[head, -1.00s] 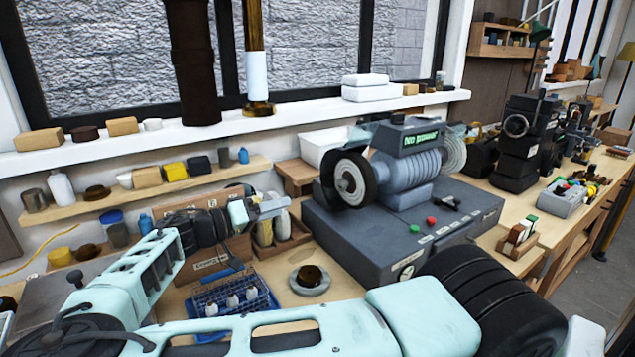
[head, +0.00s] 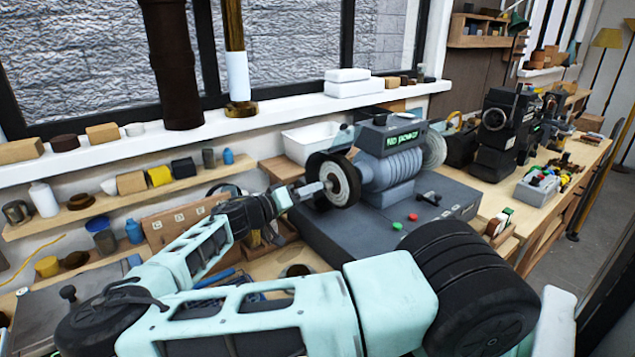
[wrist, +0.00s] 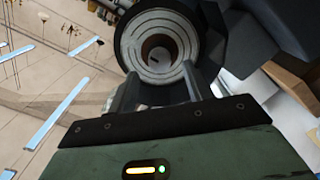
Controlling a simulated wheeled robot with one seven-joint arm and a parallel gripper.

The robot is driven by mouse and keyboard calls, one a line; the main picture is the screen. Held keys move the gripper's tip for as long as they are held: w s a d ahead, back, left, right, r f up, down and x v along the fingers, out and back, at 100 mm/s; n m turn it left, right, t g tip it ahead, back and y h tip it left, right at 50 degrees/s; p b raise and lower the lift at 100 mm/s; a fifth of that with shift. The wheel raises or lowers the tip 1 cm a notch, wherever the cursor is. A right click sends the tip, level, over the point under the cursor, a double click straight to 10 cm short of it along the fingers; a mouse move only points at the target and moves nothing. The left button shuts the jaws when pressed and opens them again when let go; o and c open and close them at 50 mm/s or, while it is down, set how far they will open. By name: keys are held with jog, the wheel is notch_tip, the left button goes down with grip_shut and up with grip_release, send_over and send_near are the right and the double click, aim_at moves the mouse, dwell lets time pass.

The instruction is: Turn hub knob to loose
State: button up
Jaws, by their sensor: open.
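The grey bench machine (head: 392,178) has a dark-rimmed wheel (head: 350,182) on its left end, with pale rings around a hub. My gripper (head: 318,188) is at the face of this wheel, with its fingertips by the hub. In the wrist view the ringed face (wrist: 133,42) fills the top middle, with a round brown hub centre (wrist: 160,48). My open gripper (wrist: 160,84) has one finger on each side below that centre. It seems empty, and I cannot tell whether it touches the hub. No loose or tight mark is readable.
The machine's display (head: 408,134) reads "No power". Red and green buttons (head: 405,221) sit on its base. A shelf of small jars and blocks (head: 120,192) runs behind my arm. A white bin (head: 311,140) stands behind the wheel.

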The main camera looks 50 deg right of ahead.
aim_at(328, 186)
jog(key=p+x, duration=0.1)
jog(key=x, duration=0.2)
jog(key=shift+d, duration=0.15)
jog(key=c, duration=1)
